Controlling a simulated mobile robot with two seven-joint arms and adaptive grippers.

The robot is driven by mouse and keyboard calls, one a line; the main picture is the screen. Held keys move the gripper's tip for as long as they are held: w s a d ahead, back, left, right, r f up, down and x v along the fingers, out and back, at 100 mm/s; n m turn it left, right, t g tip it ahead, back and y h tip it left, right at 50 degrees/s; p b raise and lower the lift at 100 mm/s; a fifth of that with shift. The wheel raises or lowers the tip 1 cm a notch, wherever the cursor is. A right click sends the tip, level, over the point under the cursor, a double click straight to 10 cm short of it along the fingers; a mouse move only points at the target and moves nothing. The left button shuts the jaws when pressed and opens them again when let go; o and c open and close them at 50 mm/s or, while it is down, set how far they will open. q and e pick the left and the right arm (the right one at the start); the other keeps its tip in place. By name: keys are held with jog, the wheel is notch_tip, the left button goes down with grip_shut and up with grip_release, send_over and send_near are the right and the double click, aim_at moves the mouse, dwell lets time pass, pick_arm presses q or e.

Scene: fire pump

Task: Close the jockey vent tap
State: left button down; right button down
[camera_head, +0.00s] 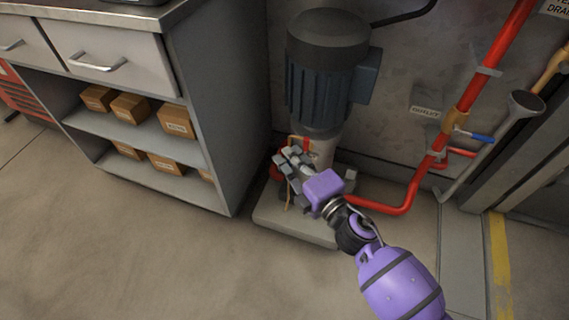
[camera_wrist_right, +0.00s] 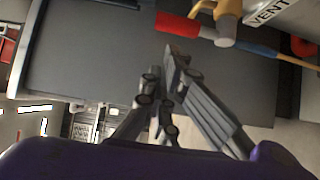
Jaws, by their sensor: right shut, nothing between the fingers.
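The jockey pump (camera_head: 328,70) stands upright with a dark grey motor on top. In the head view my right gripper (camera_head: 287,161) is at the front of its lower part, covering most of the fittings there. In the right wrist view a brass tap (camera_wrist_right: 228,12) with a red handle (camera_wrist_right: 177,24) shows at the top, beside a label reading VENT (camera_wrist_right: 272,10). My right gripper (camera_wrist_right: 172,62) is shut and empty, its tips just below the red handle. A small gap seems to show, but contact is hard to tell. My left gripper is out of view.
A grey cabinet (camera_head: 207,95) with drawers and boxes stands left of the pump. Red pipe (camera_head: 415,185) runs right of it, with a blue-handled valve (camera_head: 480,137) and a funnel (camera_head: 526,102). The floor (camera_head: 150,260) in front is clear.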

jog(key=shift+w+d, duration=0.15)
jog(key=shift+d, duration=0.25)
jog(key=shift+d+m+b, duration=0.15)
jog(key=shift+m+b, duration=0.15)
jog(key=shift+b, duration=0.1)
jog(key=shift+d+r+t+y+b, duration=0.1)
jog(key=shift+d+t+y+b, duration=0.1)
jog(key=shift+t+y+b, duration=0.25)
